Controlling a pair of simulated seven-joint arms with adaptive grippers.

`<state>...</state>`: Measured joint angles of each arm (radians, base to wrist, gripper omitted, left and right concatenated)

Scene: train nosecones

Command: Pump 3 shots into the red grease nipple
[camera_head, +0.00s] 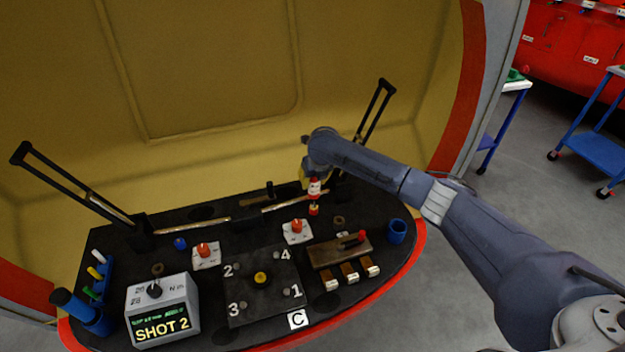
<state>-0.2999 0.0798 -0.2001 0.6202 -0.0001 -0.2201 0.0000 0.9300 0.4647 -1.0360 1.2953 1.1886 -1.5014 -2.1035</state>
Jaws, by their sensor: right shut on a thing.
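My right gripper (314,168) points down near the back right of the black panel. It is shut on a small red-and-white tool (315,187), which stands roughly upright beneath it. A red piece (314,211) sits directly under the tool at panel level; it looks like the red grease nipple, and I cannot tell whether the two touch. The fingers are partly hidden by my wrist. A grey box with a lit display (161,329) at the front left reads "SHOT 2". My left gripper is not in view.
Two orange-red knobs on white plates (205,254) stand on the panel (215,339). A numbered black plate (238,317) lies at the centre. A brass block (325,254) and a blue cup (397,232) are at right. Black lever frames (60,185) rise at both sides.

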